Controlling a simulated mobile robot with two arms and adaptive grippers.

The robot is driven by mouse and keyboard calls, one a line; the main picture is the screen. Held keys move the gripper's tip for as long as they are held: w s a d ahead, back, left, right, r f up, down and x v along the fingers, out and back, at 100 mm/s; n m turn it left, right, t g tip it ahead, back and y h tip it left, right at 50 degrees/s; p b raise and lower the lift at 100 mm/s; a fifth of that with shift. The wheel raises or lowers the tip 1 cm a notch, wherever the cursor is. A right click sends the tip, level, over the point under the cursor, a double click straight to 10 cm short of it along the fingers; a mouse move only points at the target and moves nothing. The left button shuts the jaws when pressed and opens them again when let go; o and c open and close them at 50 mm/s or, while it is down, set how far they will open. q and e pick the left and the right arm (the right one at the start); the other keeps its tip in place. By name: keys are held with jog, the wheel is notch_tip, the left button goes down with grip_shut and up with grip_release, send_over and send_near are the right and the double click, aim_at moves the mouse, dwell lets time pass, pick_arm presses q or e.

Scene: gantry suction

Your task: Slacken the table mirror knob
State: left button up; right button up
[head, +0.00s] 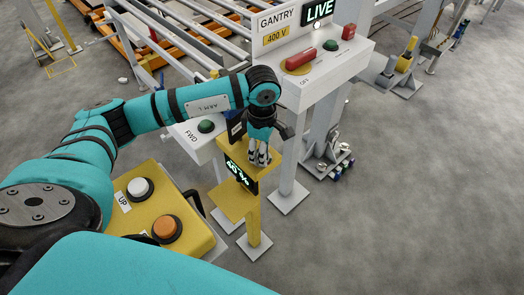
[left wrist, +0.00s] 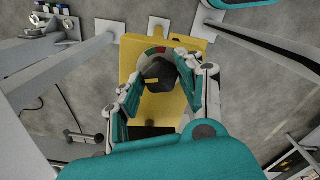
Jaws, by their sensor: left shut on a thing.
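A black knob (left wrist: 160,74) with a yellow pointer mark sits on top of a yellow stand, over a round dial with red and green parts, in the left wrist view. The yellow stand (head: 232,203) shows in the head view with a lit display (head: 241,176) that seems to read 40 %. My left gripper (head: 260,157) reaches down onto the stand's top, its fingers on either side of the knob and shut on it. In the head view the fingers hide the knob. No mirror is visible. My right gripper is not in view.
A yellow box with a white UP button (head: 140,188) and an orange button (head: 166,228) stands at near left. A green FWD button (head: 206,126) is close beside my left forearm. A grey GANTRY console (head: 330,68) with a red OFF handle (head: 301,55) and LIVE display stands behind. Open floor lies right.

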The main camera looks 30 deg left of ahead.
pick_arm(q)
jog(key=o, duration=1.2)
jog(key=shift+c, duration=0.2)
jog(key=shift+r, duration=0.15)
notch_tip(320, 180, up, 12)
